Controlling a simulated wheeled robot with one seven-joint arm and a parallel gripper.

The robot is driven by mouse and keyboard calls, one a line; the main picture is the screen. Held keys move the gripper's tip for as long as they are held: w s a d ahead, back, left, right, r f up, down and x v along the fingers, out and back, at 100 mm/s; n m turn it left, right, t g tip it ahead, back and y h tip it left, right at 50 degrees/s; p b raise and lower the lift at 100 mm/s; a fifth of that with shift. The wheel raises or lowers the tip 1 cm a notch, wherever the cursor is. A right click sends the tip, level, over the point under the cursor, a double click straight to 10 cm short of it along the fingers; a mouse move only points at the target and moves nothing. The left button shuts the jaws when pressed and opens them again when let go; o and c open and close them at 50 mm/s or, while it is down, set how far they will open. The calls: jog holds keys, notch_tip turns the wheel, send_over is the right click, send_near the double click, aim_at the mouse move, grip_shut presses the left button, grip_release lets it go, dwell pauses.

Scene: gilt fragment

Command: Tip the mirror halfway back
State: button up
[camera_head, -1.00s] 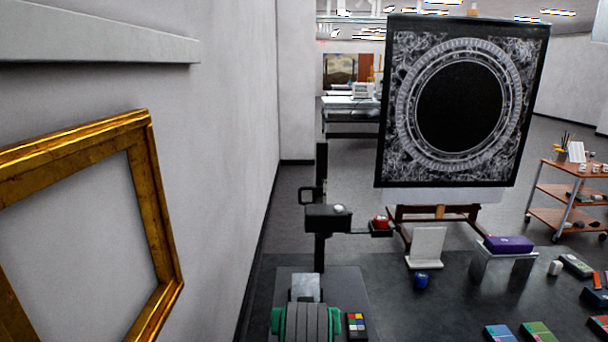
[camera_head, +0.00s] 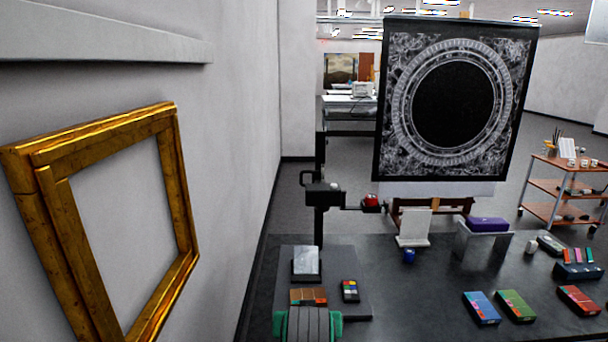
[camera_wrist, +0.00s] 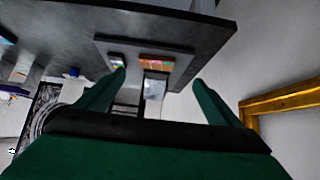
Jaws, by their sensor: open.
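The mirror (camera_head: 306,261) is a small pale reflective panel with a dark edge. It stands on a flat grey board at the near left of the dark table, looking nearly upright or slightly tilted; its exact angle is hard to tell. In the wrist view the mirror (camera_wrist: 154,87) shows between my fingers, beyond their tips. My gripper (camera_wrist: 160,79) has two green fingers spread wide with nothing between them.
A brown-and-orange block (camera_head: 309,296) lies just before the mirror, and a colour chart (camera_head: 350,291) to its right. A black post (camera_head: 320,220) with a red-button box (camera_head: 371,201) stands behind. A gold frame (camera_head: 187,210) hangs on the left wall. The table's middle is clear.

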jog(key=s+f+t, duration=0.1)
jog(key=s+f, duration=0.6)
jog(key=f, duration=0.4)
jog(key=s+f+t, duration=0.2)
jog(key=s+f, duration=0.5)
jog(key=f, duration=0.5)
jog(key=s+f+t, duration=0.1)
jog(key=s+f, duration=0.1)
jog(key=s, duration=1.3)
jog(key=s+r+t, duration=0.1)
jog(key=s+r, duration=0.2)
jog(key=s, duration=0.4)
jog(key=s+r+t, duration=0.1)
jog(key=s+r, duration=0.3)
jog(key=s, duration=0.3)
jog(key=shift+s+a, duration=0.3)
jog(key=shift+w, duration=0.1)
jog(key=shift+c, duration=0.5)
